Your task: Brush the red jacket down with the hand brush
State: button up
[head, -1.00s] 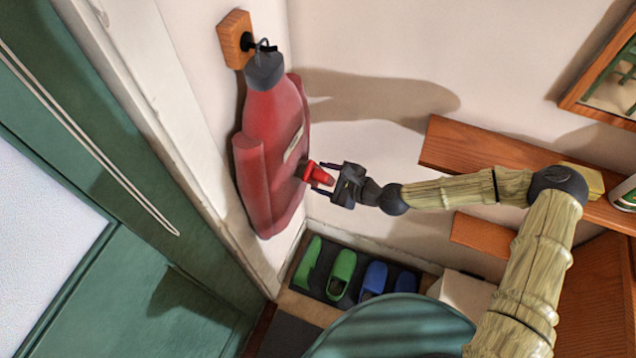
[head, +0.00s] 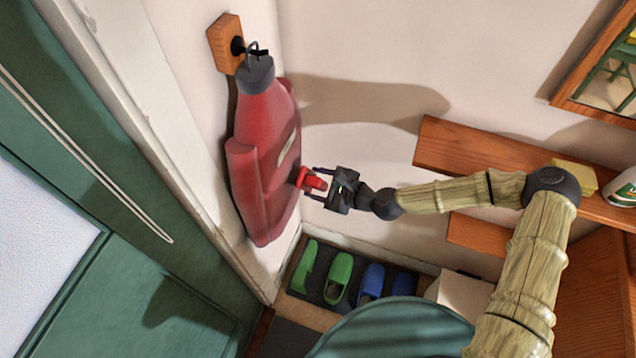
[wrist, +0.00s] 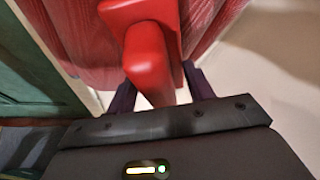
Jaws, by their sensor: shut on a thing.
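The red jacket (head: 262,170) hangs from a black hook on a wooden block (head: 225,42) on the wall, with a dark grey collar at its top. My gripper (head: 318,184) is shut on the red hand brush (head: 311,181) at the jacket's right side, low on its front. In the wrist view the brush (wrist: 148,55) runs from between my fingers up to the jacket (wrist: 80,40). Its far end is at the jacket's surface; whether its bristles touch cannot be told, as they are hidden.
Green slippers (head: 339,276) and blue slippers (head: 371,281) stand on a dark mat below. Wooden shelves (head: 480,155) with a yellow block (head: 574,176) and a can (head: 622,190) are at the right. A green door (head: 140,290) is at the left.

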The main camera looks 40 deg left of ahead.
jog(key=shift+s+f+b, duration=0.2)
jog(key=shift+f+b, duration=0.1)
jog(key=shift+f, duration=0.65)
jog(key=shift+w, duration=0.1)
